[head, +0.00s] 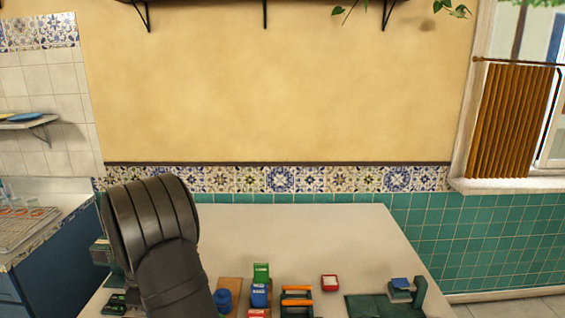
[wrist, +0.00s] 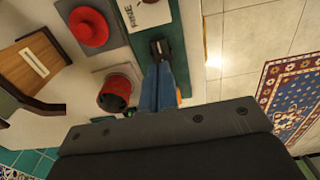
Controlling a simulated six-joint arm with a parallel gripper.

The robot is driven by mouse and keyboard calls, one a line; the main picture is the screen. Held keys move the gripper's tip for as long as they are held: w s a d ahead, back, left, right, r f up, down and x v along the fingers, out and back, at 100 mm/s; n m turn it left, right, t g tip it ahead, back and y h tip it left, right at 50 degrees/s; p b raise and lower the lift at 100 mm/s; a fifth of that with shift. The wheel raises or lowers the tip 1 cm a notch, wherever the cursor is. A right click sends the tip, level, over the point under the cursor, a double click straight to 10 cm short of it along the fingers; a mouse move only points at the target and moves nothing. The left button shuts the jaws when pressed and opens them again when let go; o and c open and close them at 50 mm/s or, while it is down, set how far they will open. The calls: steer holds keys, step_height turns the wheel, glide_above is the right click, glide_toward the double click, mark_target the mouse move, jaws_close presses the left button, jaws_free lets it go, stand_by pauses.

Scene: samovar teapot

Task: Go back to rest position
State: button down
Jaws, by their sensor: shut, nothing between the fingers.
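My gripper (wrist: 160,78) shows in the wrist view as two narrow blue fingers close together, shut and empty. Below them is its dark wide body. The fingers overlie the edge of a white table (wrist: 35,118), over or near a teal mat (wrist: 178,35); I cannot tell their height. In the head view my black arm rises in the left foreground over the table (head: 340,230). The fingers are not seen there. No samovar or teapot can be made out.
The wrist view shows a red round piece (wrist: 90,28), a red pot-like piece (wrist: 115,95) and a tiled floor. In the head view, small boxes (head: 260,285), an orange-handled item (head: 297,292) and a dark green stand (head: 419,290) line the front. The table's back is clear.

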step_height(320, 180, down, 6)
steer(key=shift+r, duration=0.1)
steer(key=d+r+y, duration=0.1)
steer(key=r, duration=1.3)
steer(key=d+r, duration=0.2)
steer(key=r, duration=1.2)
steer(key=shift+w+d+r+y, duration=0.15)
steer(key=shift+d+r+y, duration=0.15)
steer(key=shift+y, duration=0.1)
